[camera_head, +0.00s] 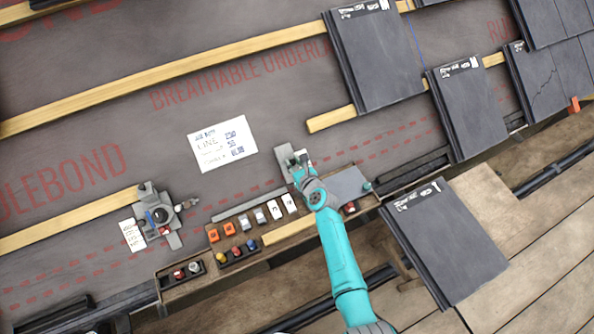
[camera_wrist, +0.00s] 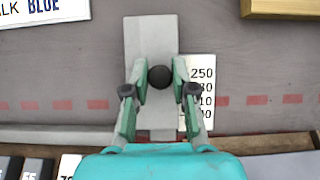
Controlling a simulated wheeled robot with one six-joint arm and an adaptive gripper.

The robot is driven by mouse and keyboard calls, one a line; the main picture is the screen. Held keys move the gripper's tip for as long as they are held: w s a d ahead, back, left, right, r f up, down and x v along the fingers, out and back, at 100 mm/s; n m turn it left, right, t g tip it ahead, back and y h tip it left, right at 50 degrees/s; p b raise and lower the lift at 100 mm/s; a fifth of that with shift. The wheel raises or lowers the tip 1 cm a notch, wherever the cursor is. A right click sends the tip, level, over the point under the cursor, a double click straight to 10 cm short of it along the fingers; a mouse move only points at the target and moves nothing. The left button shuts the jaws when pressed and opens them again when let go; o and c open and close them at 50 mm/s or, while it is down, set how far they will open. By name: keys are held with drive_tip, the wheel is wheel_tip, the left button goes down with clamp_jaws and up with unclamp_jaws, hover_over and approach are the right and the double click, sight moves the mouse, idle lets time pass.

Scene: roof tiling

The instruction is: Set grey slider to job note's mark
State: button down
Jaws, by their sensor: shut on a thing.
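The grey slider plate (camera_wrist: 150,38) lies on the dark underlay with a round black knob (camera_wrist: 160,77). A white scale card (camera_wrist: 202,72) beside it on the right shows 250 at the top and lower rows partly hidden. My gripper (camera_wrist: 159,88) is shut on the knob, a finger on each side. In the head view the grey plate (camera_head: 283,160) shows just past my gripper (camera_head: 303,171), which hides much of it. The white job note (camera_head: 222,144) lies up and left of the slider. Its blue handwritten figures are too small to read surely; its corner in the wrist view (camera_wrist: 42,10) reads "BLUE".
A wooden tray (camera_head: 172,292) with coloured blocks and buttons lies below the slider. Another grey device (camera_head: 160,216) with a knob and white card sits at the left. Dark roof tiles (camera_head: 375,62) and wooden battens (camera_head: 240,46) lie around. Underlay left of the note is clear.

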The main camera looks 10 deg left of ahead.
drive_tip(key=shift+w+r, duration=0.15)
drive_tip(key=shift+r, duration=0.05)
drive_tip(key=c, duration=1)
unclamp_jaws()
drive_tip(key=shift+a, duration=0.1)
drive_tip(key=shift+o, duration=0.2)
drive_tip(key=shift+s+d, duration=0.2)
drive_tip(key=v, duration=1.1)
drive_tip(key=shift+s, duration=0.15)
drive_tip(key=shift+d+r, duration=0.1)
